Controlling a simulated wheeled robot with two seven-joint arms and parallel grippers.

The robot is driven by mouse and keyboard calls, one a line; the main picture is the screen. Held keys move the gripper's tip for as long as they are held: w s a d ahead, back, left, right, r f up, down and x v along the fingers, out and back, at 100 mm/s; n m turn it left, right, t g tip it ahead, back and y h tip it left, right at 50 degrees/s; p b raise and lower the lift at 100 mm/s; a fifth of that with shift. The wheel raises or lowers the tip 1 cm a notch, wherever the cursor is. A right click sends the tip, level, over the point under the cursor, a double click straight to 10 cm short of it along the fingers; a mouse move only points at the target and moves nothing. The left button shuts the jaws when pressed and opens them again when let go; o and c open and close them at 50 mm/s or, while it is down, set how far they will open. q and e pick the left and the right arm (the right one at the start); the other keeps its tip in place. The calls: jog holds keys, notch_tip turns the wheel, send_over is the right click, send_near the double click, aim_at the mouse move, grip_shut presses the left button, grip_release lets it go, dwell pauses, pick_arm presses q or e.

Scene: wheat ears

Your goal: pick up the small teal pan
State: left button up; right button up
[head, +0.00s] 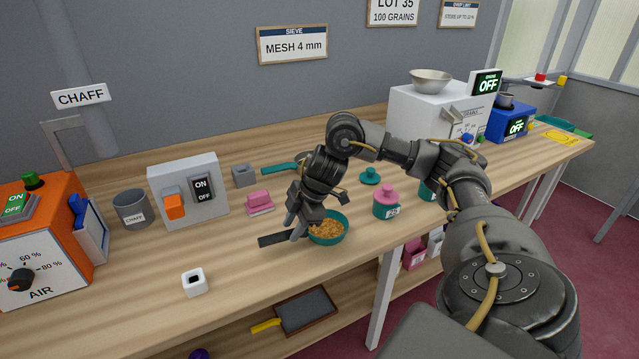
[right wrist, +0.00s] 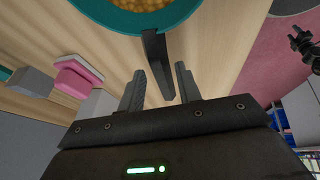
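The small teal pan (head: 345,234) stands on the wooden bench in the head view, with orange-brown grain in it. Its dark handle (head: 271,240) points left. In the right wrist view the pan (right wrist: 186,14) is at the top edge, partly cut off. There its handle (right wrist: 153,60) runs down toward the gap between my fingers. My right gripper (head: 297,229) is over the handle, beside the bowl of the pan. In the right wrist view the fingers of this gripper (right wrist: 160,86) are apart, one on each side of the handle's end. My left gripper is not in view.
A pink block (head: 260,203) and a switch panel (head: 184,204) stand left of the pan. A teal jar with a pink lid (head: 386,203) stands to its right. A teal-handled item (head: 280,168) lies behind. A small white cube (head: 194,282) is at the front left.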

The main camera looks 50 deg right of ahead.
aim_at(290, 231)
jog(key=x, duration=0.3)
jog(key=shift+f, duration=0.3)
grip_shut()
jog(key=shift+r, duration=0.2)
